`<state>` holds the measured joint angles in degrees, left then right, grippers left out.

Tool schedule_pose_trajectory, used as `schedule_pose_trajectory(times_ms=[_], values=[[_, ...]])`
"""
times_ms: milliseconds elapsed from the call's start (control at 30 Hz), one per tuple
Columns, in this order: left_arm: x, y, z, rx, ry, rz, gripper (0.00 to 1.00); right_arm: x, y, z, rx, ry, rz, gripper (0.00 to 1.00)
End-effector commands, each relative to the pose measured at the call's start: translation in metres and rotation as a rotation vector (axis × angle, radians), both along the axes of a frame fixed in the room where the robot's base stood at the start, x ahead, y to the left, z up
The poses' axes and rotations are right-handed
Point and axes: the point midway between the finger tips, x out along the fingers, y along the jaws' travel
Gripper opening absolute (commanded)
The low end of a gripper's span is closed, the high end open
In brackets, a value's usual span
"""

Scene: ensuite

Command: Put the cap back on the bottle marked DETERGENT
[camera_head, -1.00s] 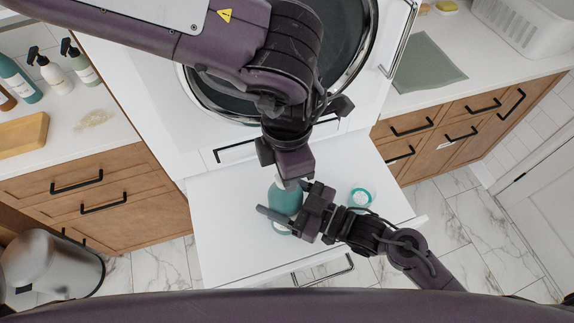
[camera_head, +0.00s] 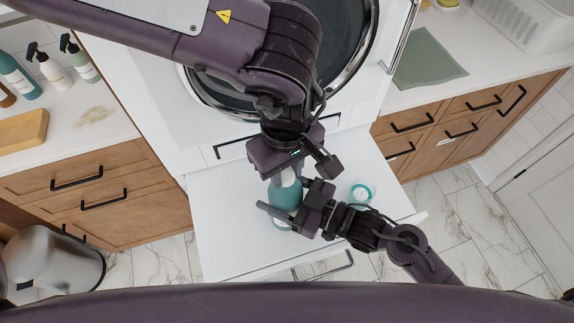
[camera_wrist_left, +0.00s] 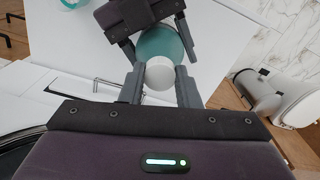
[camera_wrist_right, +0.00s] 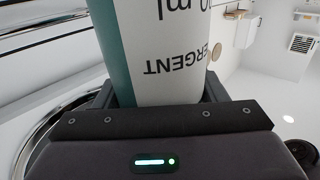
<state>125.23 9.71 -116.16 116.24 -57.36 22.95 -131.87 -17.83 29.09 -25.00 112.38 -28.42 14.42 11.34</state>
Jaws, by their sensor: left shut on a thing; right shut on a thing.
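A teal bottle (camera_head: 284,196) stands on the white pull-out shelf (camera_head: 225,215) below the round appliance door. In the right wrist view its white label (camera_wrist_right: 168,60) shows part of the word DETERGENT, upside down. My right gripper (camera_head: 283,213) is shut around the bottle's body. My left gripper (camera_head: 296,172) is above the bottle's top, shut on a white round cap (camera_wrist_left: 160,73). In the left wrist view the cap lies over the teal bottle (camera_wrist_left: 163,42); I cannot tell whether it is seated on the neck.
A teal-and-white round item (camera_head: 361,194) lies on the shelf right of the bottle. Several bottles (camera_head: 52,68) and a wooden block (camera_head: 22,131) are on the left counter. A green cloth (camera_head: 427,60) lies on the right counter.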

Motion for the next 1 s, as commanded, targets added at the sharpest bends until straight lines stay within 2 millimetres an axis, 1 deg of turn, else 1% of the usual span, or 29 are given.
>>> schedule_pose_trajectory(times_ms=[33,100,200,300,433,700,733,900,1000], values=[[0.0003,0.0008,0.0003,0.001,-0.002,-0.106,0.08,0.0000,-0.0001,0.0001,0.000,0.000,0.000,0.01],[0.0001,0.0011,0.0002,0.001,-0.002,-0.262,0.08,0.0000,-0.0001,0.0001,0.000,0.000,0.000,0.01],[0.0002,0.0016,0.0003,0.001,-0.002,-0.453,0.08,0.0000,-0.0001,0.0001,0.000,0.000,0.000,0.01],[0.0003,0.0021,0.0003,0.001,-0.003,-0.588,0.08,0.0000,-0.0001,0.0001,0.000,0.000,0.000,0.01],[0.0004,0.0024,0.0002,0.001,-0.002,-0.669,0.08,0.0000,-0.0001,0.0001,0.000,0.000,0.000,0.01],[0.0005,0.0025,0.0002,0.001,-0.002,-0.676,0.08,-0.0001,-0.0002,0.0000,0.000,0.000,0.000,0.01],[0.0006,0.0025,0.0002,0.002,-0.002,-0.676,0.30,-0.0001,-0.0002,0.0000,0.000,0.000,0.000,0.01],[0.0004,0.0024,0.0001,0.001,-0.002,-0.675,0.51,-0.0001,0.0000,0.0000,0.000,0.000,0.000,0.01],[0.0002,0.0023,0.0000,0.001,-0.001,-0.675,0.51,-0.0001,0.0000,0.0000,0.000,0.000,0.000,0.01]])
